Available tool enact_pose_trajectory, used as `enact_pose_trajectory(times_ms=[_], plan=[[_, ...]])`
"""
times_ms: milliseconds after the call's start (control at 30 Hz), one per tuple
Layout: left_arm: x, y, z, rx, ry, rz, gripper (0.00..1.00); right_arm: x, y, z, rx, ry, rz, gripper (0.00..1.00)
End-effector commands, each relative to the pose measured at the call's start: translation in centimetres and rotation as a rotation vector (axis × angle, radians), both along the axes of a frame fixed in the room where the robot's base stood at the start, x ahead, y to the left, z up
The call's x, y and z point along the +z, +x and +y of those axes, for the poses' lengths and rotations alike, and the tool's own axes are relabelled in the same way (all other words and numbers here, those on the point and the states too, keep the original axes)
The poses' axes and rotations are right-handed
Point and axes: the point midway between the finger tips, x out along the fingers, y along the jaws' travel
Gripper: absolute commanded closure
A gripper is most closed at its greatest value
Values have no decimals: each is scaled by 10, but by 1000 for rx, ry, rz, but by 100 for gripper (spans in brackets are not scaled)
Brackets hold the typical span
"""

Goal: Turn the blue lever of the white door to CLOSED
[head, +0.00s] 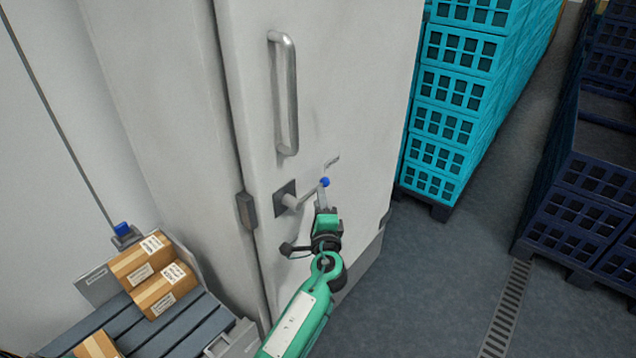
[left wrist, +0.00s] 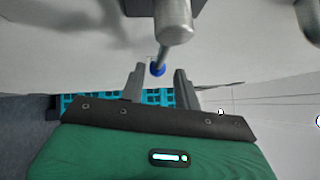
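The white door (head: 345,70) stands in the middle of the head view. Its lever is a grey metal arm (head: 308,194) with a blue tip (head: 324,182), running from a dark square plate (head: 285,194) up to the right. My left gripper (head: 322,200) is just below the blue tip. In the left wrist view its fingers (left wrist: 159,78) are apart, with the blue tip (left wrist: 157,69) showing between them and a gap on both sides. The metal arm (left wrist: 174,25) is close to that camera. A small marking (head: 332,161) above the tip is too small to read. My right gripper is not in view.
A long vertical handle (head: 285,95) is on the door above the lever. A dark fitting (head: 290,248) sits below it. Cartons (head: 165,290) lie on a slatted surface at lower left. Turquoise crates (head: 440,120) and dark blue crates (head: 580,215) stand right, with clear floor between.

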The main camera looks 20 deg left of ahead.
Motion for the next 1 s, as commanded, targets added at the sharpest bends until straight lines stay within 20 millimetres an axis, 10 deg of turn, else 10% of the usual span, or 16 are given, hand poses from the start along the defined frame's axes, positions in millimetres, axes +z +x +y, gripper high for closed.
enact_pose_trajectory(times_ms=[300, 700, 867, 1000], plan=[[7, 42, 19, -1, 0, 0, 68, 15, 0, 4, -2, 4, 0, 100], [6, 48, 22, -1, -1, 1, 68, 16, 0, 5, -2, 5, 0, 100], [6, 48, 21, -1, -1, 1, 99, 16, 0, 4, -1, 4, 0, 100], [6, 48, 21, -2, -1, 1, 100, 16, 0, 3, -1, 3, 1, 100]])
